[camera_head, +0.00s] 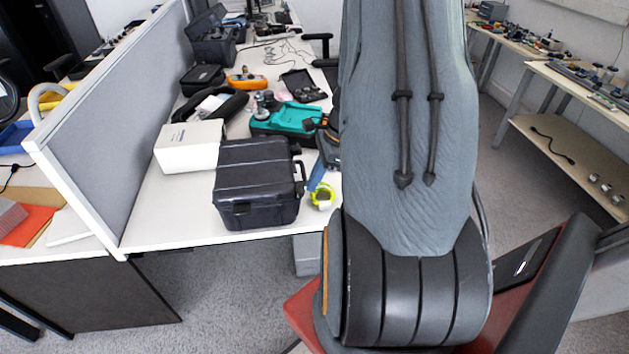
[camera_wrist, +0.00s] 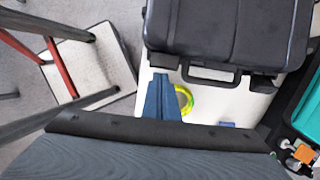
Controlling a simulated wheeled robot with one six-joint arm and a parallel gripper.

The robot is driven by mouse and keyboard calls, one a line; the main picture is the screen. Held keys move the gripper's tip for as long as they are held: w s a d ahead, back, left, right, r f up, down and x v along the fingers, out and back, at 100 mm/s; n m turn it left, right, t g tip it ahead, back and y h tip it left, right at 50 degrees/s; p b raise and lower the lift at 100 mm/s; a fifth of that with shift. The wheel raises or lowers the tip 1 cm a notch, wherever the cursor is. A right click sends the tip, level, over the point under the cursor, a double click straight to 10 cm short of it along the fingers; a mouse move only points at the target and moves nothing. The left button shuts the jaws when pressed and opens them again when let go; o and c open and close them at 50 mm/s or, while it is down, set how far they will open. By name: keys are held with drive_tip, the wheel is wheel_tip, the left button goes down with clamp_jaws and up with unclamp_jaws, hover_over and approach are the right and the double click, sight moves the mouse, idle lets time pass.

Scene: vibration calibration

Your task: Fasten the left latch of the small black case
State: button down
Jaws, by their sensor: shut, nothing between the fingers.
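The small black case (camera_head: 255,185) stands near the table's front edge with its lid down. Its handle side faces right in the head view. In the wrist view the case (camera_wrist: 230,30) fills the top, with the handle (camera_wrist: 210,79) pointing toward me. A left latch (camera_wrist: 164,61) and a right latch (camera_wrist: 262,84) flank the handle; whether each is fastened I cannot tell. My gripper (camera_wrist: 160,80) is shut and empty, its blue fingertips just in front of the left latch. Whether they touch it is unclear. In the head view my gripper (camera_head: 319,174) shows beside the case's handle side.
A yellow-green tape roll (camera_head: 322,196) lies on the table close beside my fingers. A white box (camera_head: 188,146) stands behind the case, and a teal tool tray (camera_head: 285,121) lies farther back. A grey partition (camera_head: 115,120) borders the table on the left.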

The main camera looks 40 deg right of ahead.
drive_tip(key=shift+r+p, duration=0.55)
drive_tip(key=shift+r, duration=0.15)
drive_tip(key=s+d+p, duration=0.1)
drive_tip(key=s+d, duration=0.1)
drive_tip(key=d, duration=0.2)
drive_tip(key=w+a+r+b, duration=0.1)
drive_tip(key=a+r+b, duration=0.1)
drive_tip(key=r, duration=0.7)
drive_tip(key=shift+w+a+r, duration=0.25)
drive_tip(key=shift+w+a, duration=0.05)
drive_tip(key=shift+a, duration=0.4)
drive_tip(key=s+a+n+h+b, duration=0.1)
drive_tip(key=s+a+n, duration=0.1)
drive_tip(key=a+n, duration=0.9)
drive_tip(key=s+a+r+n+h+b, duration=0.1)
drive_tip(key=s+a+n+h+b, duration=0.1)
drive_tip(key=a+n, duration=1)
drive_tip(key=shift+r+n+g+h, duration=0.15)
drive_tip(key=shift+n+g+h, duration=0.2)
drive_tip(key=shift+n, duration=0.35)
